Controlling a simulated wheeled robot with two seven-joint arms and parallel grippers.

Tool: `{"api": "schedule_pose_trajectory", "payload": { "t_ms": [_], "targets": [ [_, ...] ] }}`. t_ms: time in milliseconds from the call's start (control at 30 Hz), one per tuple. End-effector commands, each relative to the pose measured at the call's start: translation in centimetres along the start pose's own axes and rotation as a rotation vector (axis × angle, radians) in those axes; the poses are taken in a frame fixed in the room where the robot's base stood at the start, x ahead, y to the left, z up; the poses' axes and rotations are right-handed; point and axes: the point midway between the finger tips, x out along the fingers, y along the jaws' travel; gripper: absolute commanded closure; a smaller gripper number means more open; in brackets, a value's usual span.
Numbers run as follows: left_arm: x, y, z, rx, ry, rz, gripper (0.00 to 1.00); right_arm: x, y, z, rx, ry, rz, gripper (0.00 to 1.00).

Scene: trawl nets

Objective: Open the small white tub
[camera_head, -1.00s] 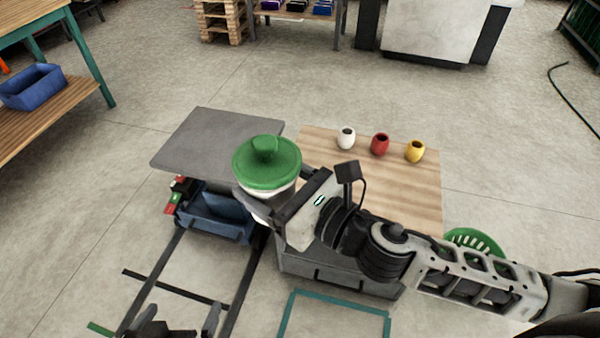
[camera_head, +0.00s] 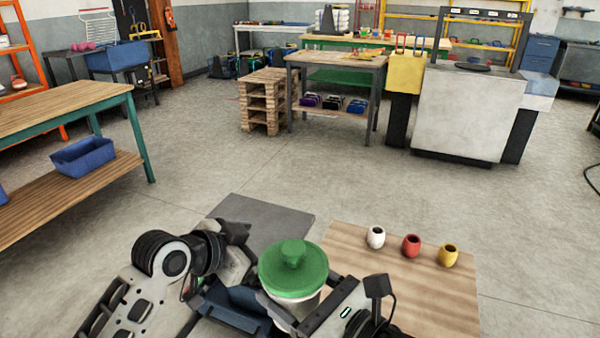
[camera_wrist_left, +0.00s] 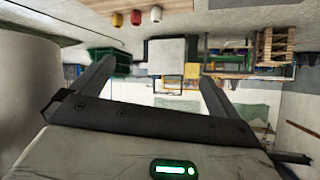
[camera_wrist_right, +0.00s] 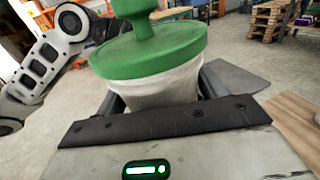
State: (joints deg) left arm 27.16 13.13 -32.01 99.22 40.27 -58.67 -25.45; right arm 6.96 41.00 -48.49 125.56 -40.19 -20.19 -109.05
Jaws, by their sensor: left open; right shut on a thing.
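The small white tub (camera_head: 302,306) has a green lid (camera_head: 293,268) with a knob on top, and the lid sits on it. My right gripper (camera_head: 290,300) is shut around the tub's side and holds it upright. The right wrist view shows the white body (camera_wrist_right: 155,92) between the fingers, under the lid (camera_wrist_right: 150,50). My left gripper (camera_head: 236,230) is to the left of the lid and apart from it, above the grey surface. In the left wrist view its fingers (camera_wrist_left: 156,72) are spread with nothing between them.
A wooden tabletop (camera_head: 400,290) on the right bears a white cup (camera_head: 376,237), a red cup (camera_head: 411,245) and a yellow cup (camera_head: 448,255). A grey surface (camera_head: 265,220) lies behind my left gripper. A blue bin (camera_head: 83,155) sits on a shelf at the left.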

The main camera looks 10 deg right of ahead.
Motion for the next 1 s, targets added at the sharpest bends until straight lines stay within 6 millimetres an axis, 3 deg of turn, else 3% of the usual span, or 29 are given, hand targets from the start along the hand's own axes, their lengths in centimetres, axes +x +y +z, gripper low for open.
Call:
{"api": "schedule_pose_trajectory", "payload": {
  "t_ms": [33,300,433,533,667,800,1000],
  "targets": [
    [-0.3,-1.0,-2.2,0.067,-0.008,0.018,0.0,0.0,0.0,0.0,0.0,-0.001,0.0,0.7],
    [-3.2,-3.8,-10.9,0.395,-0.108,0.135,0.0,0.0,0.0,0.0,0.0,-0.001,0.0,0.7],
    [-5.5,-3.7,-15.0,0.574,-0.168,0.209,0.0,0.0,0.0,0.0,0.0,-0.001,0.0,0.7],
    [-7.3,-1.6,-17.7,0.754,-0.226,0.311,0.0,0.0,0.0,0.0,0.0,-0.001,0.0,0.7],
    [-9.5,3.0,-19.7,1.028,-0.327,0.501,0.0,0.0,0.0,0.0,0.0,-0.001,0.0,0.7],
    [-12.0,7.0,-19.9,1.28,-0.45,0.713,0.0,0.0,0.0,0.0,0.0,-0.001,0.0,0.7],
    [-14.4,9.4,-19.4,1.457,-0.567,0.902,0.0,0.0,0.0,0.0,0.0,-0.001,0.0,0.7]
  ]
}}
